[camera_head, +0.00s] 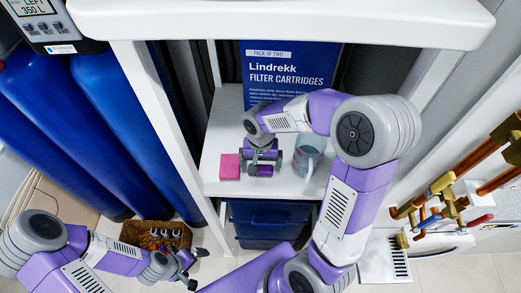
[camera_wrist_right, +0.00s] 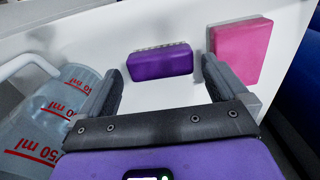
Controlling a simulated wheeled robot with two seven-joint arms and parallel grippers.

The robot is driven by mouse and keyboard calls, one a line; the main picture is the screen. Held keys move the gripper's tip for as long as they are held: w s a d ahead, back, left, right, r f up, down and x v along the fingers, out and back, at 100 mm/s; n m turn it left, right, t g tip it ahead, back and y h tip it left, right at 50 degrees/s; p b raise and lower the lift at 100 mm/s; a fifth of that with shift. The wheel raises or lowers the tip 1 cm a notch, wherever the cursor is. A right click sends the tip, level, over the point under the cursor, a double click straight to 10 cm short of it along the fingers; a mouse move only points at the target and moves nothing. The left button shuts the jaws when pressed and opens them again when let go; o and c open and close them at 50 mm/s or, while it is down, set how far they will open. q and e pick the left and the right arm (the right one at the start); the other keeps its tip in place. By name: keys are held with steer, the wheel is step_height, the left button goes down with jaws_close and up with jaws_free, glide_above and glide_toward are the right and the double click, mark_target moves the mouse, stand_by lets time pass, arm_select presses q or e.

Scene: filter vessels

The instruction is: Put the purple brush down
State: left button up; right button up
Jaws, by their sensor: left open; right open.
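The purple brush (camera_wrist_right: 160,62) lies on the white shelf (camera_wrist_right: 175,95), seen between and just beyond the fingertips in the right wrist view. It appears to rest on the shelf, with a pale bristle strip along its far edge. My right gripper (camera_wrist_right: 163,72) is open around it, with a gap visible on each side. In the head view my right gripper (camera_head: 262,160) is over the shelf, largely hiding the brush. My left gripper (camera_head: 190,270) is open and empty, low at the left, away from the shelf.
A pink block (camera_head: 229,167) lies left of the right gripper on the shelf. A clear measuring jug (camera_head: 309,152) with red markings stands close on its right. A blue filter cartridge box (camera_head: 290,70) is behind. A brown basket (camera_head: 155,235) is near my left gripper.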

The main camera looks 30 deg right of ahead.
mark_target(261, 169)
step_height(261, 169, up, 9)
steer(key=shift+p, duration=0.35)
stand_by(0.4)
